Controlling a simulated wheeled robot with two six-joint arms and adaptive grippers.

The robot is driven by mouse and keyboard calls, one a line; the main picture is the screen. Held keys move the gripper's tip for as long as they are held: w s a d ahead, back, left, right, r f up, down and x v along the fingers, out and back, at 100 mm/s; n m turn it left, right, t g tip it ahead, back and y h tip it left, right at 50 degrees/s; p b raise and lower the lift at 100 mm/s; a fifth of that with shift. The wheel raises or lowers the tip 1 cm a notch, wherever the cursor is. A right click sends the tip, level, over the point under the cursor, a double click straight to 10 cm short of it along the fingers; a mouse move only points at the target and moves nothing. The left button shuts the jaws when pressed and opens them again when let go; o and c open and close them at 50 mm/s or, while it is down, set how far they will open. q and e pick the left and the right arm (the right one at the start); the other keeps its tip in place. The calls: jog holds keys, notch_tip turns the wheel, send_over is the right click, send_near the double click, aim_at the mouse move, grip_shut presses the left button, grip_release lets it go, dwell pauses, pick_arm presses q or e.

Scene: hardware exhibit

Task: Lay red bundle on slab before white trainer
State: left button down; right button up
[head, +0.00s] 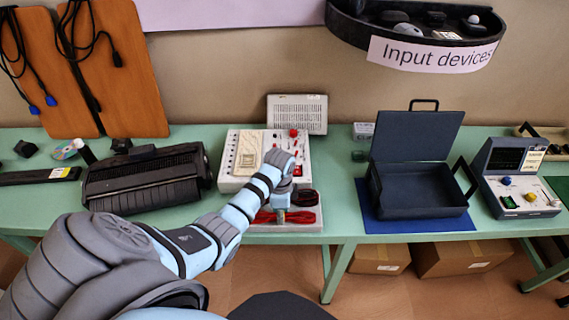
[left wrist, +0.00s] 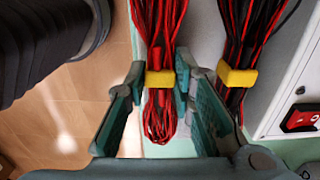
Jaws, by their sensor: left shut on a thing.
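The white trainer (head: 246,153) stands on the green table with a light grey slab (head: 283,226) in front of it. The red bundle (head: 303,217) lies across over the slab's front part, its middle hidden by my left gripper (head: 281,208). In the left wrist view, the red bundle (left wrist: 160,115) has a yellow band, and my left gripper (left wrist: 160,80) is shut on it there. I cannot tell whether the bundle touches the slab. A red-and-black bundle (left wrist: 238,100) with a yellow band lies beside it, nearer the trainer. My right gripper is not in view.
A black typewriter-like machine (head: 146,182) stands left of the trainer. An open dark case (head: 418,197) on a blue mat (head: 400,226) is to the right, with a grey console (head: 515,180) beyond. Bare table (head: 342,200) lies between slab and mat.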

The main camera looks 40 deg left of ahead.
pick_arm(q)
jog(key=shift+f, duration=0.35)
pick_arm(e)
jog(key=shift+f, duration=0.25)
pick_arm(q)
jog(key=shift+f, duration=0.1)
jog(key=c, duration=1.4)
grip_release()
jog(key=shift+o, duration=0.2)
notch_tip(320, 180, up, 12)
jog(key=p, duration=0.1)
jog(key=shift+r+p, duration=0.2)
jog(key=shift+p, duration=0.15)
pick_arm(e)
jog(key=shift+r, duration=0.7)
